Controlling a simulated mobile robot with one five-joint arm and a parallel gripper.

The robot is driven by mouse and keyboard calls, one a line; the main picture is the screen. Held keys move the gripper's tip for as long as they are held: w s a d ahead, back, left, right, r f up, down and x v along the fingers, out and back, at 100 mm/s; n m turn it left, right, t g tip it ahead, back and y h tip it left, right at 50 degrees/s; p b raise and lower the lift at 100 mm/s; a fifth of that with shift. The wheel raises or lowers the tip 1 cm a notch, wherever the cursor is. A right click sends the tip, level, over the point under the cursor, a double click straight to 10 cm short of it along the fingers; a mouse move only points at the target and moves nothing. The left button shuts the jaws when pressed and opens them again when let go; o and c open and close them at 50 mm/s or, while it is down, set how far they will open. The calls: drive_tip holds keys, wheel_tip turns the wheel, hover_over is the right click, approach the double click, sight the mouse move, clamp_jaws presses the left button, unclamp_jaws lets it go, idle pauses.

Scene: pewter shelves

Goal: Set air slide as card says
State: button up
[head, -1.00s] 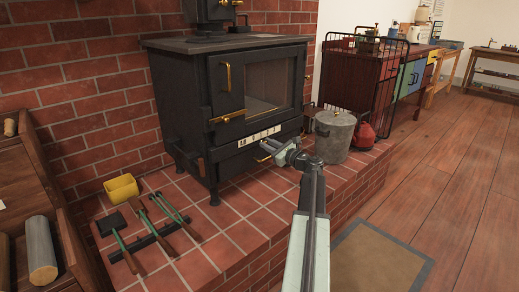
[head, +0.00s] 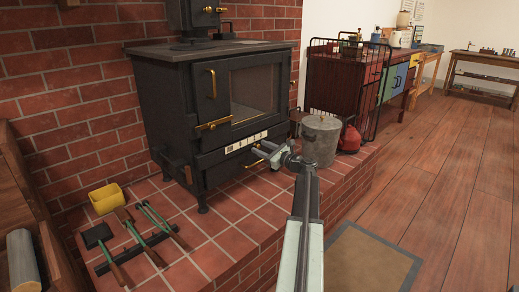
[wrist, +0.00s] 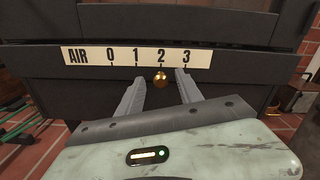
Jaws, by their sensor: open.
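The black stove (head: 180,95) stands on the tiled hearth. Its white air scale (wrist: 135,57), marked AIR 0 1 2 3, also shows in the head view (head: 247,142). The brass knob (wrist: 160,78) of the air slide sits just below the scale, under the 2. My gripper (wrist: 160,76) is open, with one finger on each side of the knob; I cannot tell whether either touches it. In the head view my gripper (head: 264,154) is at the front of the stove, below the scale. I see no readable card in either view.
A grey lidded bucket (head: 320,142) stands on the hearth right of my gripper, beside a red jar (head: 350,139). The wooden floor (head: 450,190) at right is open.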

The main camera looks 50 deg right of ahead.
drive_tip(key=s, duration=0.7)
drive_tip(key=shift+a, duration=0.25)
